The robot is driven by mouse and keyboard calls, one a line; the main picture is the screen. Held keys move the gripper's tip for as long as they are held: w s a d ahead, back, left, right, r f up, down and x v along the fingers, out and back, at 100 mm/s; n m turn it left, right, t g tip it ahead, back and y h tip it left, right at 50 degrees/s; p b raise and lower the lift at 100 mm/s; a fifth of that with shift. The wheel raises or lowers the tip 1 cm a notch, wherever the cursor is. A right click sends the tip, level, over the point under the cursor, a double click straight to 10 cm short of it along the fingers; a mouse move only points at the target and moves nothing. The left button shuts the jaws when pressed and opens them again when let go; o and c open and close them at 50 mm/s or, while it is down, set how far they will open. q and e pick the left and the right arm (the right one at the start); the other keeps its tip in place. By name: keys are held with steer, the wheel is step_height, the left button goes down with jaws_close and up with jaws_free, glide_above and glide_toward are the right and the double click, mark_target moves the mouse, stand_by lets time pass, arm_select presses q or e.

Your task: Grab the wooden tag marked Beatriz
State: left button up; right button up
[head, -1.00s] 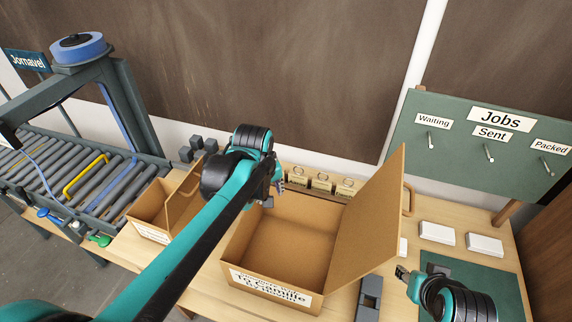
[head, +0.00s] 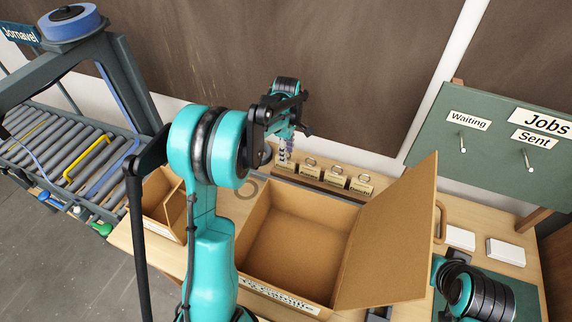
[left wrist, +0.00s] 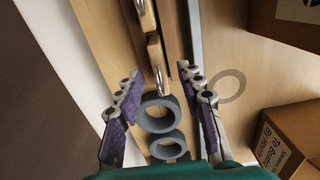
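Several small wooden tags with metal rings stand in a row on a wooden rack behind the large box; three show clearly in the head view: left (head: 310,172), middle (head: 336,178) and right (head: 361,186). Their lettering is too small to read, so I cannot tell which says Beatriz. My left gripper (head: 287,150) is at the row's left end. In the left wrist view its purple-padded fingers (left wrist: 163,80) are open, with a tag (left wrist: 156,58) just beyond the tips and two thick grey rings between and below them.
A large open cardboard box (head: 250,232) stands in front of the rack, its lid raised at right. A smaller box (head: 160,228) is at left; it shows in the left wrist view (left wrist: 290,128). A flat grey ring (left wrist: 228,87) lies nearby. The jobs board (head: 490,170) stands at right.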

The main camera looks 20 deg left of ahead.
arm_select(q)
steer(key=f, duration=0.1)
steer(key=f+b, duration=0.1)
steer(key=f, duration=0.2)
steer(key=shift+a+f, duration=0.15)
steer(key=shift+a, duration=0.1)
jaws_close()
